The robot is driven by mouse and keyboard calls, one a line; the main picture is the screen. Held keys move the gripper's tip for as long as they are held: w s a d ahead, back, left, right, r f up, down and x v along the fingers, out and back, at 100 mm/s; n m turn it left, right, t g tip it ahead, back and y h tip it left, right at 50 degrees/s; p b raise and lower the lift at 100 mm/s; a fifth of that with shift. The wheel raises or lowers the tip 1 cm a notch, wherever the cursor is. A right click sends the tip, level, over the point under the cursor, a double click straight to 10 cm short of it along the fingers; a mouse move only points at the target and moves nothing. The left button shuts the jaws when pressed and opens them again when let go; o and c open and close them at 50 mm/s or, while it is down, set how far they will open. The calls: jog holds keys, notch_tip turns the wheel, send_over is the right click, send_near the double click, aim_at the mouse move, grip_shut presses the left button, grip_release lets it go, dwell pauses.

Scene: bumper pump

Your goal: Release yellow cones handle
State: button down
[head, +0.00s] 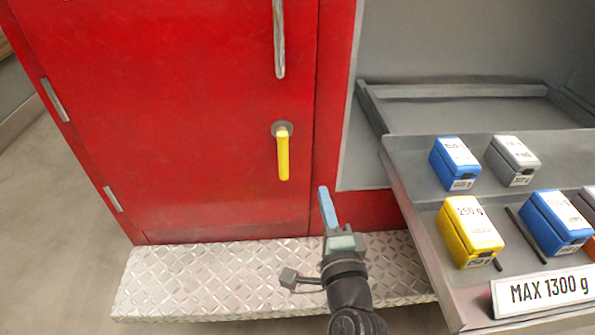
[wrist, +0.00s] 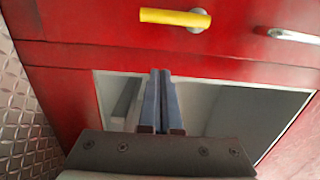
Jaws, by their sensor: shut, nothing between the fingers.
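The yellow handle (head: 283,156) hangs straight down from a round grey mount on the red cabinet door (head: 190,110) in the head view. In the wrist view the yellow handle (wrist: 175,18) lies sideways near the top edge, beyond the fingertips and apart from them. My gripper (head: 326,195) is to the right of and a little below the handle in the head view. Its blue fingers (wrist: 161,75) are together in the wrist view, with nothing between them.
A long metal handle (head: 279,40) sits higher on the door. A diamond-plate step (head: 200,285) runs below the cabinet. At right, a grey tray (head: 420,205) holds several boxes, including a yellow box (head: 469,232), with a "MAX 1300 g" sign (head: 543,291).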

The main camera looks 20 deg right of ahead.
aim_at(283, 157)
jog(key=w+a+p, duration=0.1)
jog(key=w+a, duration=0.1)
jog(key=w, duration=0.6)
jog(key=shift+w+p, duration=0.4)
jog(key=shift+d+f+b, duration=0.1)
jog(key=shift+f+b, duration=0.05)
jog(key=shift+b, duration=0.15)
